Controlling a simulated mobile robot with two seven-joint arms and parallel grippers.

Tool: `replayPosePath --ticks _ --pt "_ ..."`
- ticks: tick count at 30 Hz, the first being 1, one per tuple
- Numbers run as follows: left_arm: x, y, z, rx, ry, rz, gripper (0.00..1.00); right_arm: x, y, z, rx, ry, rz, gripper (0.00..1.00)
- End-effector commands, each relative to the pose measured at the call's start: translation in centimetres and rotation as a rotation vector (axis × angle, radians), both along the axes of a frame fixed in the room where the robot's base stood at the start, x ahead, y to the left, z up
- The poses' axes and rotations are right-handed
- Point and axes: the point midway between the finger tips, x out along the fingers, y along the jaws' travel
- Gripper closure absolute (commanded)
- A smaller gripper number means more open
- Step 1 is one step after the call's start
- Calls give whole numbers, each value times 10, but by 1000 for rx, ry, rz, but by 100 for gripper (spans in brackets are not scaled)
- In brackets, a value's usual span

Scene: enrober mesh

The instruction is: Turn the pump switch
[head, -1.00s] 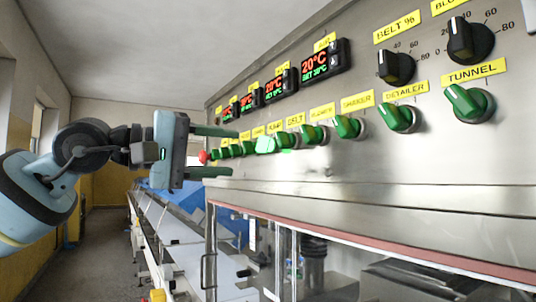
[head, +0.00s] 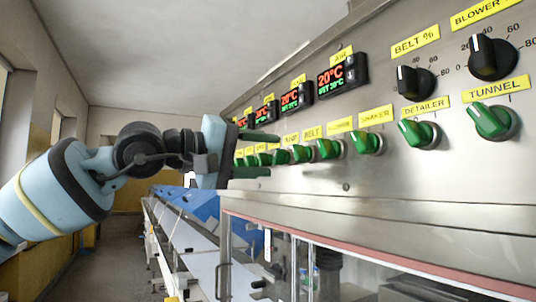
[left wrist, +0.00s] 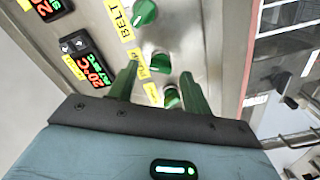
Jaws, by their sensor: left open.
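The pump switch is a green rotary knob (head: 281,158) under a yellow label on the steel panel, left of the belt knob (head: 302,154). In the left wrist view the pump knob (left wrist: 160,63) shows between the tips of my open left gripper (left wrist: 159,70). In the head view my left gripper (head: 274,154) reaches the panel from the left, its two green fingers above and below the knob row at the pump knob. I cannot tell whether the fingers touch the knob. The angle of the knob's pointer is too small to read. My right gripper is not in view.
More green knobs sit close on both sides, including the shaker knob (head: 366,142) and the tunnel knob (head: 492,121). Red-and-green temperature displays (head: 342,80) line the panel above. Black dials (head: 415,82) are at the upper right. A conveyor (head: 190,240) runs below left.

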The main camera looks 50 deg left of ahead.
Motion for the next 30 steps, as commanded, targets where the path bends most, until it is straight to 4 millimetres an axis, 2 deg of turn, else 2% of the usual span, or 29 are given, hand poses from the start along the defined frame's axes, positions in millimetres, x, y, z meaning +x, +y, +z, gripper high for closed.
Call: replayPosePath --ticks 6,18,28,30 --pt "15 -4 0 0 2 1 51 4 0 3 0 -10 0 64" --pt "18 -5 0 -1 0 0 52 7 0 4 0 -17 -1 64" --pt "18 -5 0 -1 0 0 95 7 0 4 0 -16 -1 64" --pt "18 -5 0 -2 1 0 96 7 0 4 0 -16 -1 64"
